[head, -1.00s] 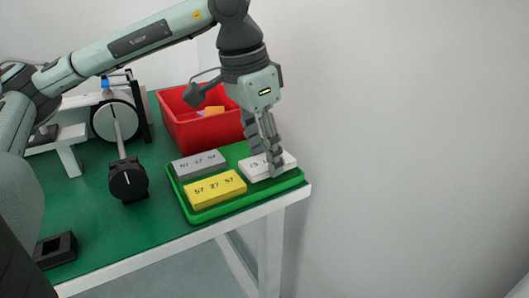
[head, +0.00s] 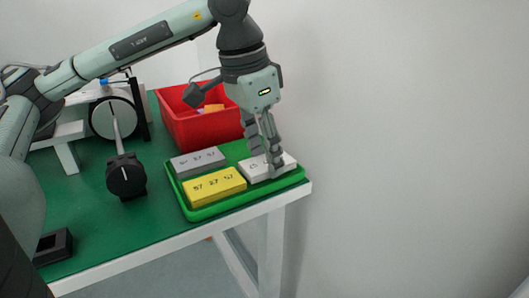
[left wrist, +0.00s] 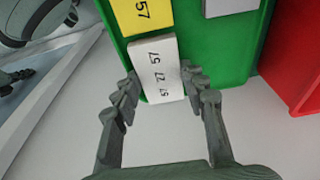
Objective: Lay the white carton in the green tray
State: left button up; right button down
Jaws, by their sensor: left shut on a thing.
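The white carton (head: 282,169), a flat block with dark printing on top, is at the right end of the green tray (head: 238,207). My left gripper (head: 267,166) points down and is shut on it, one finger on each side. The left wrist view shows the white carton (left wrist: 157,68) between the two fingers (left wrist: 158,92), over the end of the green tray (left wrist: 232,45). The carton lies flat and looks to be at the tray floor; its underside is hidden. My right gripper is out of view.
A yellow carton (head: 214,187) and a grey carton (head: 198,162) lie in the tray, left of the white one. A red bin (head: 190,133) stands behind the tray. The table edge is close in front.

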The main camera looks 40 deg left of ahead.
pick_arm(q)
jog(key=shift+f, duration=0.1)
dwell(0.3)
jog(key=o, duration=1)
jog(key=shift+c, duration=0.2)
notch_tip(320, 180, up, 12)
jog(key=s, duration=0.2)
jog(key=shift+a, duration=0.45)
jog(key=shift+s+f, duration=0.1)
jog(key=shift+f, duration=0.05)
